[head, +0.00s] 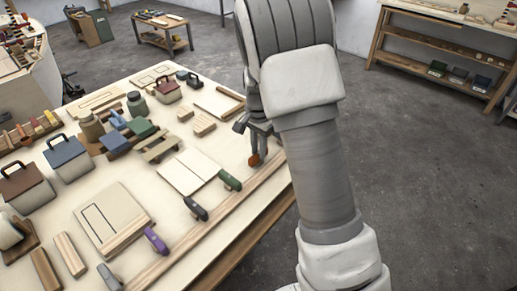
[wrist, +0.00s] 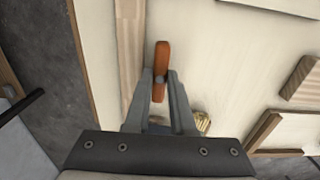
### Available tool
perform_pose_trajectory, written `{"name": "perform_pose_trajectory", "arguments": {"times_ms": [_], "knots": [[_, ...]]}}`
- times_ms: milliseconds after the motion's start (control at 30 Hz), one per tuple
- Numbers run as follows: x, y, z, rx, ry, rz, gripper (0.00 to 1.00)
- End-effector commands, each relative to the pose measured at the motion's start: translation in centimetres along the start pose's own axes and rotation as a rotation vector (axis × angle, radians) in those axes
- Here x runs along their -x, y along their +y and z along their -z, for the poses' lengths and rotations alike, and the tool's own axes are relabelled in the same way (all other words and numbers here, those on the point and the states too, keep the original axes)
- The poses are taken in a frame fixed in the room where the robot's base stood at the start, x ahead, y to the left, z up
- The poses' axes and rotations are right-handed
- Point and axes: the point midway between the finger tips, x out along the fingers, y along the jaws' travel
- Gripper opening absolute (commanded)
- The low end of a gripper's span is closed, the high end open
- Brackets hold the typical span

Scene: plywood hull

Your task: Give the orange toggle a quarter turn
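The orange toggle (wrist: 161,62) is a slim upright bar in the wrist view, near a wooden strip on the pale board. A small grey round spot shows on it between my fingertips. My gripper (wrist: 160,78) has one finger on each side of the toggle, close against its flanks with no clear gap, and looks shut on it. In the head view my gripper (head: 262,140) points down at the bench's right edge, and the orange toggle (head: 254,159) shows at its fingertips, partly covered by them.
Green (head: 230,180), black (head: 195,209) and purple (head: 156,240) toggles line the bench's front edge, left of my gripper. Lidded boxes, jars and wooden blocks crowd the bench behind. A brass-coloured piece (wrist: 203,122) lies beside my right finger. Open floor lies to the right.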

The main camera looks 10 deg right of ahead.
Motion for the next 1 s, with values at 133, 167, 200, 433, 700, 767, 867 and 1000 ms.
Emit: {"name": "perform_pose_trajectory", "arguments": {"times_ms": [133,167,200,433,700,767,867,1000], "knots": [[0.03,0.01,0.01,0.000,0.000,0.000,0.00],[0.03,0.01,0.01,0.000,0.000,0.000,0.00],[0.03,0.01,0.01,0.000,0.000,0.000,0.00],[0.04,0.01,0.02,0.011,0.000,0.000,0.00],[0.03,0.02,0.06,0.118,0.000,0.001,0.00],[0.04,0.01,0.05,0.160,0.000,0.001,0.00],[0.04,0.01,0.06,0.243,0.000,0.001,0.00],[0.06,0.00,0.06,0.373,0.000,0.002,0.00]]}}
